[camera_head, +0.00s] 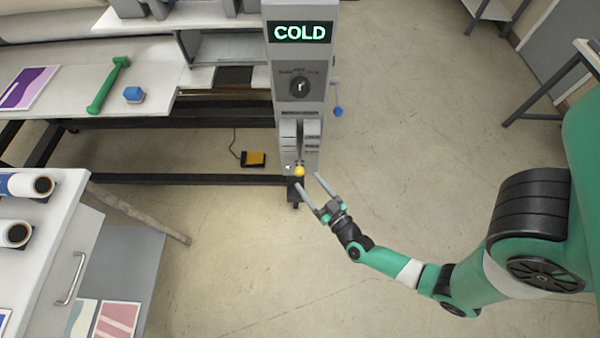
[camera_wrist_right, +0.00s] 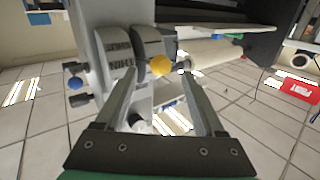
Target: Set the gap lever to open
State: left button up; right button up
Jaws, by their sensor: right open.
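The laminator's grey control column (camera_head: 285,80) stands at the top centre in the head view, with a lit "COLD" display (camera_head: 300,32). A yellow ball knob (camera_head: 299,171), seemingly the gap lever's end, sits low on its front. My right gripper (camera_head: 308,180) is open and empty in front of the knob. In the wrist view its fingertips (camera_wrist_right: 159,73) lie to either side of the knob, with gaps showing. My left gripper is out of view.
A blue-knobbed handle (camera_head: 337,111) sticks out on the column's right side. A yellow pedal (camera_head: 253,159) lies on the floor to the left. A table with a green tool (camera_head: 108,85) and a white cabinet (camera_head: 60,215) stand left. The floor at right is mostly clear.

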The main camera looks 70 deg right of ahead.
aim_at(300, 172)
jog(key=b+x, duration=0.1)
jog(key=x, duration=0.4)
jog(key=shift+w+d, duration=0.2)
jog(key=shift+w, duration=0.15)
jog(key=shift+s, duration=0.1)
jog(key=c, duration=0.6)
grip_shut()
dwell(0.3)
